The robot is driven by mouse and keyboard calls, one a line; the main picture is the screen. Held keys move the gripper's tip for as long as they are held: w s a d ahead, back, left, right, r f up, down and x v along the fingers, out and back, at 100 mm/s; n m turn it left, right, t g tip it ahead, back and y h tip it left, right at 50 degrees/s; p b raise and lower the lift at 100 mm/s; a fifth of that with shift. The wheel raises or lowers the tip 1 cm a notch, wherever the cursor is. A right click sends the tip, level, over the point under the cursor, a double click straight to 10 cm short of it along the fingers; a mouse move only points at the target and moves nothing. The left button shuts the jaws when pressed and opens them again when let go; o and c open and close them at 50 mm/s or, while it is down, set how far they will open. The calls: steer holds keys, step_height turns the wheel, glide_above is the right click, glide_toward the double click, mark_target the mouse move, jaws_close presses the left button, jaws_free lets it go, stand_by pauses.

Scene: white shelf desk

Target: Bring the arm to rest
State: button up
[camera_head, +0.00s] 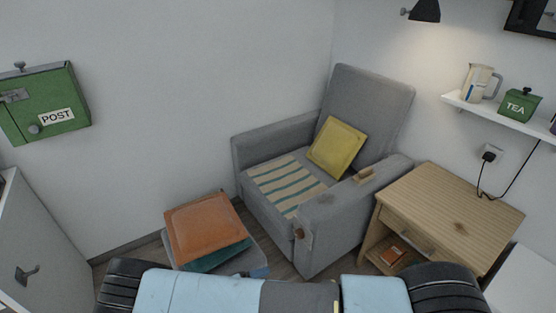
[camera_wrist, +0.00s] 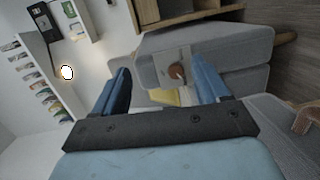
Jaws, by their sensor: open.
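My gripper (camera_wrist: 160,75) shows in the wrist view with its two blue fingers spread apart. No object is held between them. Beyond the fingers is the grey armchair (camera_wrist: 232,42), seen turned on its side, with a brown patch on the arm's front. Part of the yellow cushion (camera_wrist: 164,97) shows in the gap between the fingers. In the head view, light-blue and grey parts of my own body cross the bottom edge. The gripper's fingers cannot be made out there.
In the head view, the armchair (camera_head: 318,237) stands in the corner, with a wooden side table (camera_head: 455,212) to its right. A stool with an orange cushion (camera_head: 205,226) is at its left. A green post box (camera_head: 45,103) and white shelf (camera_head: 500,112) are on the walls.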

steer(key=w+r+m+g+y, duration=0.2)
steer(key=w+r+g, duration=0.15)
steer(key=r, duration=0.65)
steer(key=w+r+m+g+y, duration=0.1)
steer(key=w+r+g+y, duration=0.2)
steer(key=r, duration=0.8)
steer(key=w+d+r+g+y, duration=0.1)
steer(key=d+r+y, duration=0.15)
steer(key=r, duration=0.45)
steer(key=w+d+r+m+g+y, duration=0.1)
steer(key=d+r, duration=0.3)
steer(key=r, duration=0.3)
steer(key=w+d+r+g+y, duration=0.1)
steer(key=d+r+y, duration=0.15)
steer(key=r, duration=0.45)
steer(key=s+d+r+t+y, duration=0.2)
steer(key=s+d+r, duration=0.1)
steer(key=d+r, duration=0.45)
steer(key=s+d+r+t+y, duration=0.1)
steer(key=s+d+r, duration=0.4)
steer(key=r, duration=0.4)
steer(key=s+d+r+t, duration=0.2)
steer(key=s+d+r, duration=0.2)
steer(key=s, duration=0.2)
steer(key=s+d+r+t+y, duration=0.1)
steer(key=s+d+r+t, duration=0.2)
steer(key=s, duration=0.3)
steer(key=shift+s+d+r+m, duration=0.2)
steer(key=shift+d+r+m, duration=0.2)
steer(key=shift+d, duration=0.15)
